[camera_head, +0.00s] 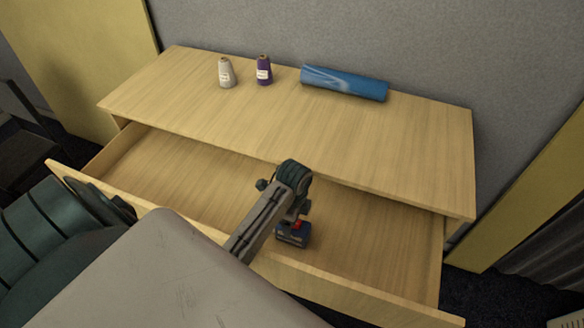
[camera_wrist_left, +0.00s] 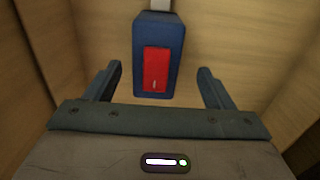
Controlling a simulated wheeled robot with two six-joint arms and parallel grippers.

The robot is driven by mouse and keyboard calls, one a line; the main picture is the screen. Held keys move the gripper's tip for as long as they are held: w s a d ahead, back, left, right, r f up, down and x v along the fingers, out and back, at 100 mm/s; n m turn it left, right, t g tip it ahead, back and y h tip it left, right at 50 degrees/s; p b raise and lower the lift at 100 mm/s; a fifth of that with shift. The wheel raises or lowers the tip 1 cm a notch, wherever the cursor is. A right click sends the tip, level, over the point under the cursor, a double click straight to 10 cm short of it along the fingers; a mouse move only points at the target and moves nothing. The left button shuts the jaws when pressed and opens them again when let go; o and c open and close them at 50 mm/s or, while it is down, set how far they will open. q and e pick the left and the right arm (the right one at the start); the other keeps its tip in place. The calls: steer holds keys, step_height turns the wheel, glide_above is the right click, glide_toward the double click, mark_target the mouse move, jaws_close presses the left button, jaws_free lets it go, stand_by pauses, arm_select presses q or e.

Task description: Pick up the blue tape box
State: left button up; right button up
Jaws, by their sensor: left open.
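The blue tape box (camera_head: 291,238) is a small dark blue box with a red patch, inside the open drawer near its front wall. It also shows in the left wrist view (camera_wrist_left: 158,25), upper middle, with its red patch facing the camera. My left gripper (camera_head: 298,221) points down into the drawer, right over the box. In the left wrist view its fingers (camera_wrist_left: 158,72) are open, one to each side of the box's near end, with gaps showing on both sides. I cannot tell how deep the fingertips reach. My right gripper is not in view.
The open drawer (camera_head: 190,165) is otherwise bare, with low walls and the desk top (camera_head: 240,120) overhanging its back. A grey wall is behind.

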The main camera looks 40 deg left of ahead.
mark_target(293, 231)
arm_select(q)
steer(key=f, duration=0.1)
steer(key=f+p, duration=0.1)
steer(key=f, duration=0.1)
steer(key=shift+s+d+f, duration=0.15)
steer(key=shift+s+f, duration=0.05)
steer(key=shift+s, duration=0.1)
steer(key=shift+f, duration=0.4)
steer(key=shift+c, duration=0.5)
steer(key=shift+w+r, duration=0.1)
steer(key=c, duration=1.2)
